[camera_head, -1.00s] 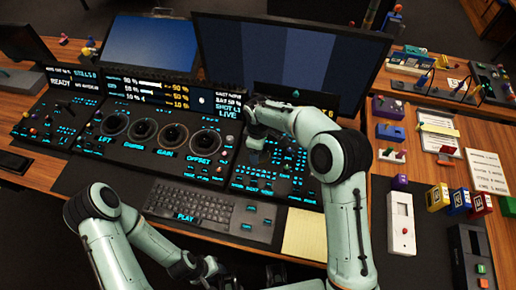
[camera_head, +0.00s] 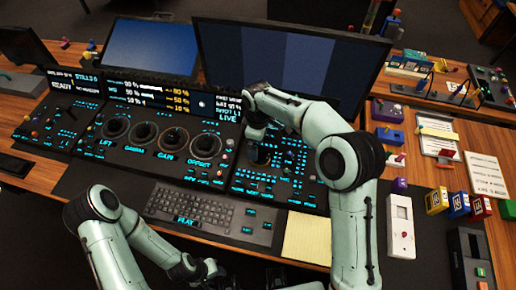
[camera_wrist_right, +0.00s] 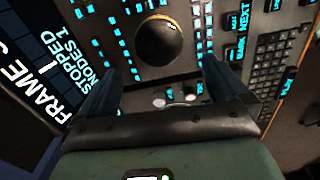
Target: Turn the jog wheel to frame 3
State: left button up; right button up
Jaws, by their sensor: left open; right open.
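In the right wrist view a round dark jog wheel or ball (camera_wrist_right: 160,41) sits in the panel, beyond and between my right fingertips. My right gripper (camera_wrist_right: 168,68) is open, its two dark fingers apart, with nothing between them. In the head view it (camera_head: 257,132) hangs over the right-hand part of the control panel (camera_head: 285,172), just above the dark round control (camera_head: 263,155). Contact cannot be told. A screen (camera_wrist_right: 48,62) in the wrist view reads FRAME, STOPPED and NODES 1; its frame number is cut off. My left gripper (camera_head: 207,272) is low, before the keyboard, open and empty.
A row of round dials (camera_head: 160,140) is left of my right gripper. A keyboard (camera_head: 190,208) and yellow notepad (camera_head: 307,238) lie in front. A large monitor (camera_head: 290,58) stands behind. Small boxes and devices (camera_head: 400,225) crowd the right side.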

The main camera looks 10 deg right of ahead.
notch_tip(320, 180, up, 6)
jog(key=shift+r+p, duration=0.15)
jog(key=shift+p, duration=0.15)
dwell(0.5)
